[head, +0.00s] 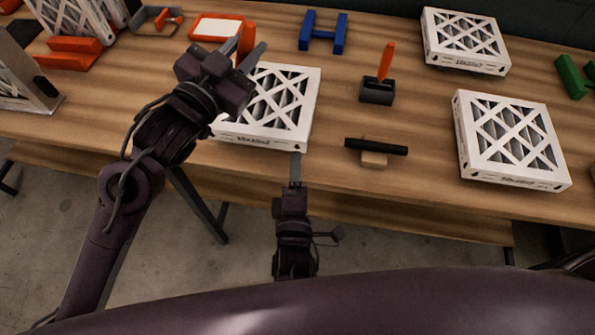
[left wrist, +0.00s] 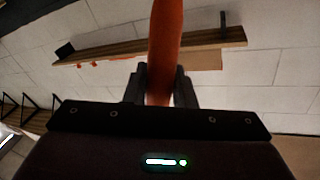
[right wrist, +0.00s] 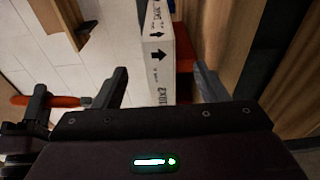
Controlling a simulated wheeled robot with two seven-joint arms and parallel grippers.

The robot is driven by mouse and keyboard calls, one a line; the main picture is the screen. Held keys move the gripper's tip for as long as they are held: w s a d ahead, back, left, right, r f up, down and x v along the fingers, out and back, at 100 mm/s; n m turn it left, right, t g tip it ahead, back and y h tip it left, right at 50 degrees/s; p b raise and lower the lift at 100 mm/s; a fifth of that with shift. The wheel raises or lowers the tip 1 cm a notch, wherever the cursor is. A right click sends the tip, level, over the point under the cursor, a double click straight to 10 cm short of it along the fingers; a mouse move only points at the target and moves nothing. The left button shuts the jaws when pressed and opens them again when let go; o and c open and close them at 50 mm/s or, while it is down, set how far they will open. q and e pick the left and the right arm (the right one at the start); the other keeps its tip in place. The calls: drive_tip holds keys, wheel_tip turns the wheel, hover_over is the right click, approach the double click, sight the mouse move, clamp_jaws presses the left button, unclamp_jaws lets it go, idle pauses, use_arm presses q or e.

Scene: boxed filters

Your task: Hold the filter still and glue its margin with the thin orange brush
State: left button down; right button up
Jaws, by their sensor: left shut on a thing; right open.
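A white boxed filter (head: 306,85) with a pleated, cross-latticed face lies flat on the bench. My left gripper (head: 251,50) is above its back-left part, shut on an orange brush (head: 247,36). The brush's orange handle (left wrist: 164,50) stands between the fingers in the left wrist view; its tip is hidden. My right gripper (head: 296,160) is open at the filter's front edge, near the right corner. In the right wrist view the filter's printed side (right wrist: 158,60) shows between the open fingers, and I cannot tell whether they touch it.
Another orange-handled tool (head: 386,58) stands in a dark holder (head: 377,96) to the right. A black bar (head: 376,147) rests on a small wooden block. Two more filters (head: 512,142) (head: 466,40) lie further right. A blue H-shaped stand (head: 323,33) is behind. Orange frames are at the back left.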

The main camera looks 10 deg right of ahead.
sight(301, 129)
drive_tip(key=shift+w+d+r+h, duration=0.1)
drive_tip(key=shift+w+d+h, duration=0.25)
drive_tip(key=shift+w, duration=0.25)
drive_tip(key=w, duration=0.3)
drive_tip(key=w+d, duration=0.1)
drive_tip(key=w, duration=0.3)
drive_tip(key=w+d, duration=0.1)
drive_tip(key=w, duration=0.2)
drive_tip(key=shift+w, duration=0.3)
drive_tip(key=c, duration=1.1)
